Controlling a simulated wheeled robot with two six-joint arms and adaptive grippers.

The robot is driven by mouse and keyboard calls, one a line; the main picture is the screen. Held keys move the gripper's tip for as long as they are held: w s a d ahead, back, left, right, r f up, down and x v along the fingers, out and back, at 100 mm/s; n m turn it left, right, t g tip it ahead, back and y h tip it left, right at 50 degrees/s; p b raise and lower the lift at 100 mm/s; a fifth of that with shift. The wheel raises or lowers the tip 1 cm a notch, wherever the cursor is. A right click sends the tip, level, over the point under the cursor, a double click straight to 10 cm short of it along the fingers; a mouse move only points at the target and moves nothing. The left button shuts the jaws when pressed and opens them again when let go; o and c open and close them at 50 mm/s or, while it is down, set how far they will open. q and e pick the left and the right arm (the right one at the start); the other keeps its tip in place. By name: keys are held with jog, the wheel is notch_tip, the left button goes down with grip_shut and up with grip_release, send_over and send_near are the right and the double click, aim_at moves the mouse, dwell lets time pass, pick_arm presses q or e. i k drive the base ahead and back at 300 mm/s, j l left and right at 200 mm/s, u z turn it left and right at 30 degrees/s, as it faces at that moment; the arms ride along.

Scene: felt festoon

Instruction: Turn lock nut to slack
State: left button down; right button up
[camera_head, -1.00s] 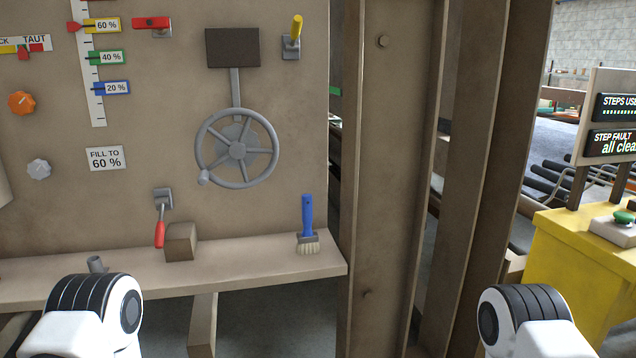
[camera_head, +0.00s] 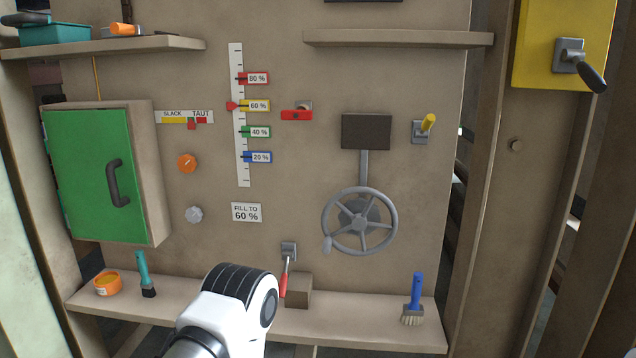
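A small gauge (camera_head: 184,117) marked SLACK on the left and TAUT on the right is on the upright panel. Its red pointer (camera_head: 191,125) stands toward the TAUT end. Below it are a round orange knob (camera_head: 187,163) with a light mark and a grey lobed knob (camera_head: 194,214). No label names the lock nut, so I cannot tell for sure which of the two it is. Part of my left arm shows at the bottom, in front of the shelf. Neither gripper is in view, and nothing of mine touches the knobs.
A green cabinet door (camera_head: 92,178) with a black handle is left of the knobs. A spoked handwheel (camera_head: 360,221) and red-handled lever (camera_head: 284,278) are to the right. A lower shelf (camera_head: 372,327) juts out, bearing a block (camera_head: 299,290) and brushes. Space before the knobs looks clear.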

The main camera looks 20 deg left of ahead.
aim_at(193, 215)
jog(key=u, duration=1.3)
